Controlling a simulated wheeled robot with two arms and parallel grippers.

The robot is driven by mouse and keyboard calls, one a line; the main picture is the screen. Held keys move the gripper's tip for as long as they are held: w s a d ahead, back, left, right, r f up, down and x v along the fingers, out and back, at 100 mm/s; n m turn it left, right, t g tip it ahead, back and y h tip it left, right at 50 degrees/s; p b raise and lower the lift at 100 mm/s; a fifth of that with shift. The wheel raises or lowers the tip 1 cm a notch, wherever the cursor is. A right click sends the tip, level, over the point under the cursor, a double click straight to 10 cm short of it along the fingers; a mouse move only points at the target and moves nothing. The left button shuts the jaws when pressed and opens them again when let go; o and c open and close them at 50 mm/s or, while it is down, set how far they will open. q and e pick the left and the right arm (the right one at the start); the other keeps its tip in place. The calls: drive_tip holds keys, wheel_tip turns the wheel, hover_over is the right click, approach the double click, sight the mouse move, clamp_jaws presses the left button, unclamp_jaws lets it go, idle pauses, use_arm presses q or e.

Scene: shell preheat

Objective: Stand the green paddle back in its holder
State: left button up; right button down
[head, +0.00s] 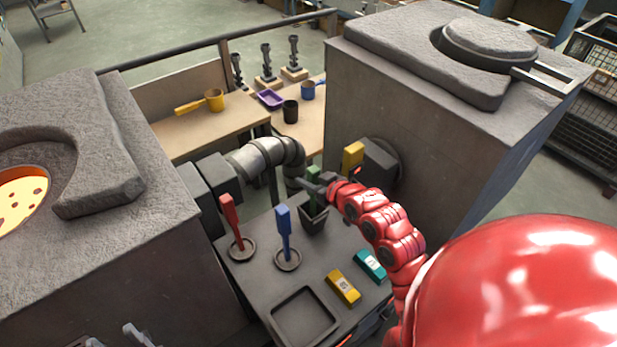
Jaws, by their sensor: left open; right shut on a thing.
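The green paddle (313,174) stands roughly upright at the back of the dark table. My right gripper (318,185) is shut on it, and the fingers hide part of it. Its lower end is at the mouth of a dark square cup-like holder (314,222); I cannot tell how deep it sits. A red paddle (232,220) and a blue paddle (284,232) stand upright in round dark holders to the left. My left gripper (113,338) shows only its fingertips at the bottom left edge, open and empty, away from the paddles.
A yellow block (343,287) and a teal block (370,265) lie near the table's right edge. An empty shallow tray (303,316) is at the front. A thick pipe (262,155) runs behind. Large grey furnace blocks flank the table.

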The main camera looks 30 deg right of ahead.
drive_tip(key=shift+f, duration=0.15)
drive_tip(key=c, duration=0.6)
unclamp_jaws()
drive_tip(key=shift+o, duration=0.2)
